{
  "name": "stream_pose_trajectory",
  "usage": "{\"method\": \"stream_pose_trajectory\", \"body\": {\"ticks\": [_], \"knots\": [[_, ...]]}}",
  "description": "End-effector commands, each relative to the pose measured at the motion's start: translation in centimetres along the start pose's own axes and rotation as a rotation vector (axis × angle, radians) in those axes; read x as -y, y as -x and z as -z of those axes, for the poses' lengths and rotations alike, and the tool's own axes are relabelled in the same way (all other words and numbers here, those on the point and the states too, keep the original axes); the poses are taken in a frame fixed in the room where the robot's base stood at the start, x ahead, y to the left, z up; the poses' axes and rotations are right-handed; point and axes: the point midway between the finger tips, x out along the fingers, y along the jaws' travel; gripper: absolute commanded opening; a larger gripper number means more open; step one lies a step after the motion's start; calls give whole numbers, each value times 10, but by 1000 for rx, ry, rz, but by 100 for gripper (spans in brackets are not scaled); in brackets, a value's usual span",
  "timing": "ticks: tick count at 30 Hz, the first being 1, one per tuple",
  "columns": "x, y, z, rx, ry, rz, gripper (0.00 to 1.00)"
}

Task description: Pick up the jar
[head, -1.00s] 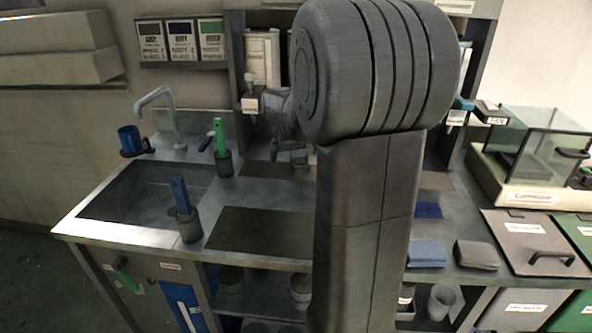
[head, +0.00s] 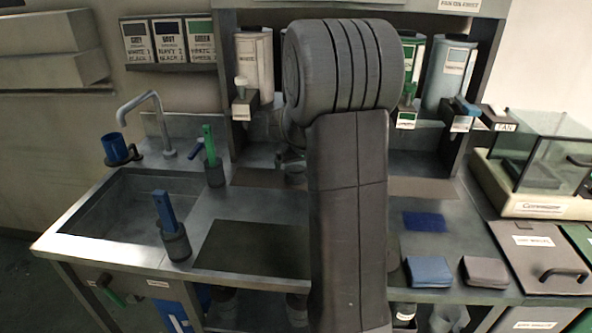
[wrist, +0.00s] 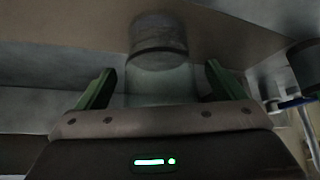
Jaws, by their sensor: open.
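The jar (wrist: 160,85) shows in the wrist view as a pale, see-through body with a grey band at its far end. My gripper (wrist: 160,70) is open, with one green finger on each side of the jar and a gap visible at each side. I cannot tell how deep the jar sits between the fingers. In the head view my arm hides most of this area.
A sink (head: 135,208) and a green-handled tool in a holder (head: 214,172) are left of my arm. A dark mat (head: 255,250) lies in front. Folded cloths, blue (head: 429,271) and grey (head: 485,272), lie at right. Dispensers (head: 448,75) hang above the counter.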

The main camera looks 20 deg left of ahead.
Motion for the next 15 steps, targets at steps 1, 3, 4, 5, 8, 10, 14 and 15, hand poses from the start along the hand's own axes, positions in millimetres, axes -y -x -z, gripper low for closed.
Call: {"method": "stream_pose_trajectory", "body": {"ticks": [1,3,4,5,8,10,14,15], "knots": [[0,0,0,0,0,0,90],[0,0,0,0,0,0,78],[0,0,0,0,0,0,73],[0,0,0,0,0,0,67],[0,0,0,0,0,0,47],[0,0,0,0,0,0,33],[0,1,1,-2,0,0,25],[0,1,1,-2,0,0,25]]}}
